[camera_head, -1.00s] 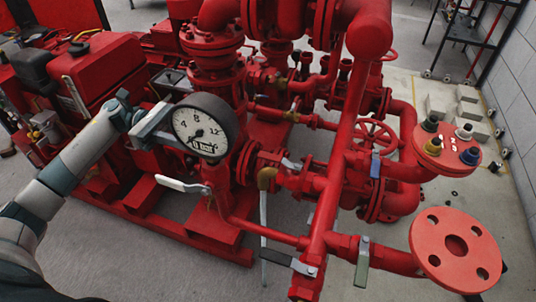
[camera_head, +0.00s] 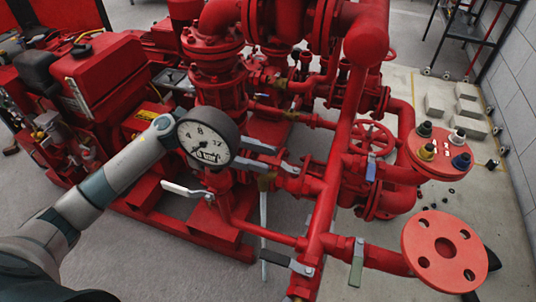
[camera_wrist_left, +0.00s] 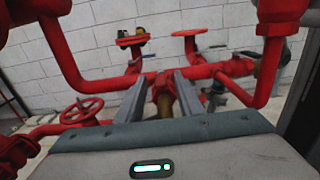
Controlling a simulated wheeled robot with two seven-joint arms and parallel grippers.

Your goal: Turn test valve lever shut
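My left gripper (camera_head: 272,160) reaches in from the left behind the round pressure gauge (camera_head: 208,144). Its two grey fingers are apart. In the left wrist view the fingers (camera_wrist_left: 161,76) stand open on both sides of a brass valve part (camera_wrist_left: 163,104), with no clear contact. In the head view the brass valve (camera_head: 266,182) shows just below the fingers, with a long pale grey lever (camera_head: 263,218) hanging down from it. Which of the several levers is the test valve lever cannot be told for sure. My right gripper is in neither view.
A white lever (camera_head: 186,190) sticks out below the gauge. A black lever (camera_head: 275,257), a green lever (camera_head: 356,263) and a blue lever (camera_head: 371,169) sit on the red pipes. A red flange (camera_head: 444,251) and a capped manifold (camera_head: 440,150) stand at the right.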

